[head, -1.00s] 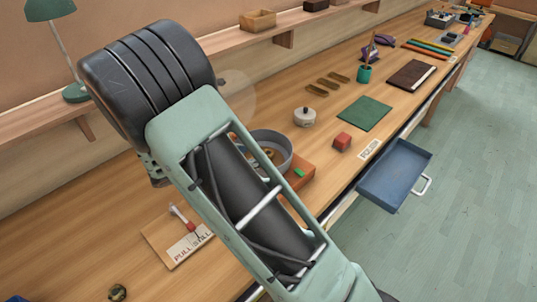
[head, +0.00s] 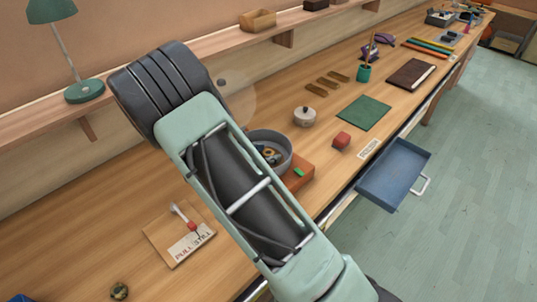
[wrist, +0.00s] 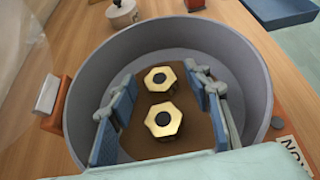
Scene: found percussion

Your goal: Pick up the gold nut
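Two gold hex nuts with dark round centres lie inside a round grey pan (wrist: 85,75), on a brown patch of its floor. In the wrist view one nut (wrist: 160,79) is farther and the other nut (wrist: 163,119) is nearer. My gripper (wrist: 163,85) is open, its blue-padded fingers to the left and right of the nuts with gaps between. It holds nothing. I cannot tell how high the fingertips are above the pan floor. In the head view the pan (head: 287,162) shows beside my arm, with nuts partly visible; my fingers are hidden there.
The pan's wall surrounds my fingers. An orange base (head: 298,179) with a green spot is at the pan. A lidded pot (head: 304,117), a red block (head: 341,140) and a green mat (head: 363,113) stand farther right. A blue drawer (head: 395,173) hangs open at the front edge.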

